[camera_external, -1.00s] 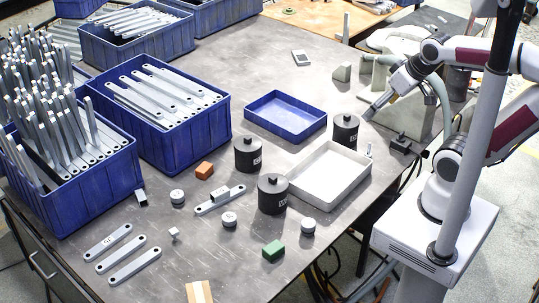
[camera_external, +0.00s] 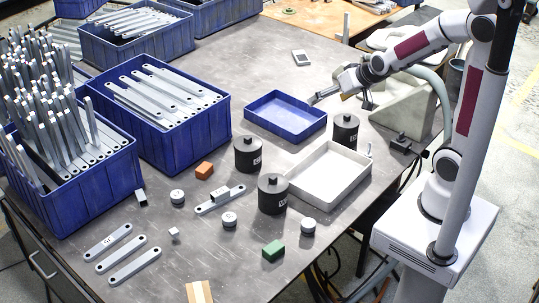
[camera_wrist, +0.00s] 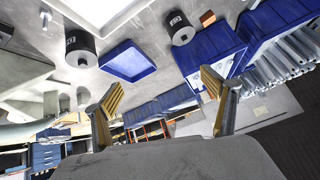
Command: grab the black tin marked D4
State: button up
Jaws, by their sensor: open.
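Three black tins with knobbed lids stand on the grey table. One tin (camera_external: 248,155) is behind the bracket in the middle, one tin (camera_external: 272,195) is nearer the front, and one tin (camera_external: 346,131) stands behind the white tray. Each has a small white label, too small to read. Two black tins show in the wrist view, one at upper left (camera_wrist: 79,50) and one at upper centre (camera_wrist: 179,28). My gripper (camera_external: 318,99) is open and empty above the table, near the right corner of the blue tray. Its two yellowish fingers (camera_wrist: 160,100) are spread apart in the wrist view.
A blue tray (camera_external: 249,116) and a white tray (camera_external: 363,181) lie near the tins. Blue crates of brackets (camera_external: 160,165) fill the left. An orange block (camera_external: 204,170), a green block (camera_external: 273,250) and small white-topped pieces (camera_external: 308,226) lie around. The table's back middle is mostly clear.

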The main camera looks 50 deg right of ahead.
aim_at(349, 130)
jog(key=w+d+f+m+t+h, duration=0.1)
jog(key=w+d+f+m+h, duration=0.3)
jog(key=w+d+f, duration=0.65)
jog(key=s+d+f+h, duration=0.1)
jog(key=s+d+f, duration=0.1)
jog(key=f, duration=0.2)
jog(key=s+d+f+h, duration=0.2)
jog(key=d+f, duration=0.1)
jog(key=f, duration=0.2)
jog(key=s+d+f+m+h, duration=0.1)
jog(key=d+f+h, duration=0.1)
jog(key=d+f, duration=0.1)
jog(key=shift+s+d+f, duration=0.25)
jog(key=shift+s+f, duration=0.15)
jog(key=shift+f, duration=0.25)
jog(key=shift+s+d+f+t+h, duration=0.45)
jog(key=shift+s+d+f, duration=0.2)
jog(key=shift+s, duration=0.2)
jog(key=shift+w+d+f, duration=0.2)
jog(key=shift+w+d, duration=0.15)
jog(key=shift+w, duration=0.1)
